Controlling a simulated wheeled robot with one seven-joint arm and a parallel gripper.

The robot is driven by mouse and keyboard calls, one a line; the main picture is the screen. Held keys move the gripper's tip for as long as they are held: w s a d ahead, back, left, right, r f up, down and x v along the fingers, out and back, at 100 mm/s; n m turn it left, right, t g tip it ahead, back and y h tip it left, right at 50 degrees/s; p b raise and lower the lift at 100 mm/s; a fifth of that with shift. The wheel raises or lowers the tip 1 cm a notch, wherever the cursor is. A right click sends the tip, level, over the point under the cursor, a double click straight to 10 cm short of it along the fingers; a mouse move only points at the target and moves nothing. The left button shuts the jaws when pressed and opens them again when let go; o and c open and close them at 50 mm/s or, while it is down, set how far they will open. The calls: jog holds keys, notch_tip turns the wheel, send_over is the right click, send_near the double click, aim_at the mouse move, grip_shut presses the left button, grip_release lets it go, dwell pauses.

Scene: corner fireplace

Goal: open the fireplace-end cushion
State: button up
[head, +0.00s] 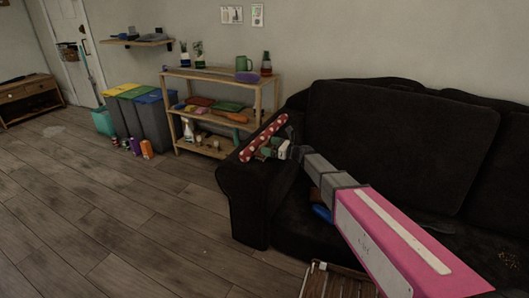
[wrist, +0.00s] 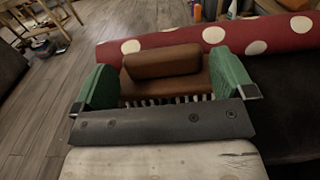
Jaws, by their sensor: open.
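A black sofa (head: 262,190) fills the right of the head view, with a large dark back cushion (head: 400,140). No fireplace shows, so I cannot tell which cushion is at its end. A red roll with white dots (head: 262,141) lies along the sofa's left arm; it also crosses the wrist view (wrist: 200,38). My gripper (wrist: 165,85) is open, its green fingers apart, over the sofa's left arm in the head view. A brown block (wrist: 162,62) with pale bristle-like strips below shows between the fingers; I cannot tell whether they touch it. My arm hides part of the seat.
A blue item (head: 322,213) lies on the seat beside my arm. A slatted wooden piece (head: 335,281) stands in front of the sofa. A wooden shelf (head: 215,76) with cleaning things and several bins (head: 155,122) stand behind left.

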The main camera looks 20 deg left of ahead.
aim_at(266, 144)
jog(key=a, duration=0.3)
jog(key=shift+w+a, duration=0.2)
jog(key=shift+w, duration=0.05)
jog(key=c, duration=0.8)
jog(key=shift+o, duration=0.2)
